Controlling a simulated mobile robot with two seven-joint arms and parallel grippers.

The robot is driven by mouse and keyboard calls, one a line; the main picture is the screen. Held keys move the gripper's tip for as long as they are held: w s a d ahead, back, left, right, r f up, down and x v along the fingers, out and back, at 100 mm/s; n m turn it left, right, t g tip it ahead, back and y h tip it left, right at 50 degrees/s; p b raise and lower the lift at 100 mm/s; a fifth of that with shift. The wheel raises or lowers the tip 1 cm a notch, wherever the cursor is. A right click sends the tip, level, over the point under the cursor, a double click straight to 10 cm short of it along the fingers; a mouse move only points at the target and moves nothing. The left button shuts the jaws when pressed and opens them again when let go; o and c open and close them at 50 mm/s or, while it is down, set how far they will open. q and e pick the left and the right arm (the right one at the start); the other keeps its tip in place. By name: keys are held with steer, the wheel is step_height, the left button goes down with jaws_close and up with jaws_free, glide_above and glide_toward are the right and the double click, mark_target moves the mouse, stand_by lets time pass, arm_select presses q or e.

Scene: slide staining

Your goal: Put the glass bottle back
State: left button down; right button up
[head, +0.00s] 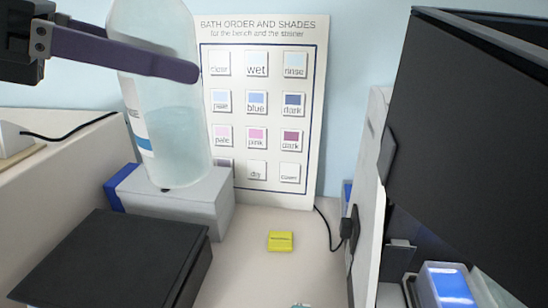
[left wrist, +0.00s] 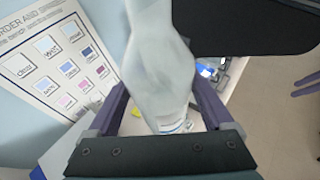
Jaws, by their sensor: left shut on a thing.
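The glass bottle (head: 175,135) is large, clear and pale, with a white and blue label on its left side. In the head view it stands nearly upright, its lower end over the top of a white block with a blue side (head: 205,203). I cannot tell if it touches the block. My left gripper (head: 172,62) is shut on the bottle's upper part, one purple finger across its front. The bottle (left wrist: 160,75) also fills the middle of the left wrist view, between the fingers. My right gripper (left wrist: 304,85) shows only at that view's right edge, its purple fingers apart.
A chart of shades (head: 262,110) stands behind the bottle. A black flat-topped box (head: 115,258) is at front left and a yellow block (head: 281,241) lies on the bench. A large black panel (head: 480,130) fills the right.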

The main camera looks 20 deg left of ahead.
arm_select(q)
steer(key=w+a+f+n+t+y+b, duration=0.1)
steer(key=w+a+f+n+y+b, duration=0.15)
steer(key=f, duration=0.45)
steer(key=w+a+f+n+t+y+b, duration=0.1)
steer(key=a+f+n+y, duration=0.15)
steer(key=f, duration=0.45)
step_height(320, 180, down, 30)
steer(key=d+n+y+b, duration=0.2)
steer(key=b, duration=1.1)
steer(key=shift+w+d+b, duration=0.2)
steer(key=shift+d+b, duration=0.15)
